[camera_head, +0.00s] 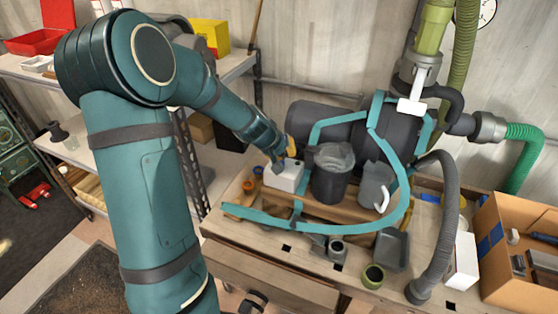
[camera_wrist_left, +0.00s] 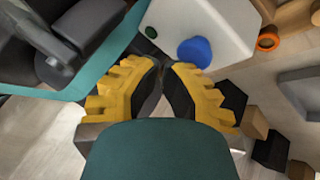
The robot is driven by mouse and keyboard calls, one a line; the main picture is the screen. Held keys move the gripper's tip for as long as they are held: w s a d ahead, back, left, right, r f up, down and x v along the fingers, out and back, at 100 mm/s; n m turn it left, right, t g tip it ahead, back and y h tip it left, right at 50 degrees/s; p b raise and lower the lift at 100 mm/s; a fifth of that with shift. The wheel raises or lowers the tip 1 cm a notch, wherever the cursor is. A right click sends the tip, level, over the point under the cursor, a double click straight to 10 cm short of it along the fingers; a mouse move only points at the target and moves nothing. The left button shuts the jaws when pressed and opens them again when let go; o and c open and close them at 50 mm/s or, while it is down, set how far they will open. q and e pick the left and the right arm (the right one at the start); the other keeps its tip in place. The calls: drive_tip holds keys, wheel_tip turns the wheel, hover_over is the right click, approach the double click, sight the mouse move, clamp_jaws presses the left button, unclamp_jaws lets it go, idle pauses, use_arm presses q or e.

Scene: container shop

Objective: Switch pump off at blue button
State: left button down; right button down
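A white box (camera_head: 285,176) stands on the left part of the wooden workbench, in front of the grey and teal pump assembly (camera_head: 372,135). The white box (camera_wrist_left: 222,22) fills the top of the left wrist view. It carries a round blue button (camera_wrist_left: 195,52) and a smaller dark green button (camera_wrist_left: 151,32). My left gripper (camera_head: 281,160) is just above the box in the head view and hides part of its top. In the left wrist view my yellow fingertips (camera_wrist_left: 165,66) are close together with nothing between them, just short of the blue button in the picture. My right gripper is not in view.
The workbench (camera_head: 265,245) also holds a dark bucket (camera_head: 333,178), a grey jug (camera_head: 376,186) and loose fittings. A thick grey hose (camera_head: 445,215) rises at the right. A cardboard box (camera_head: 520,240) stands at the right edge. Metal shelving (camera_head: 235,68) is behind my left arm.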

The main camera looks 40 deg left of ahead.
use_arm(q)
drive_tip(key=shift+r, duration=0.15)
wheel_tip(320, 180, up, 6)
drive_tip(key=p, duration=0.5)
idle(0.3)
idle(0.4)
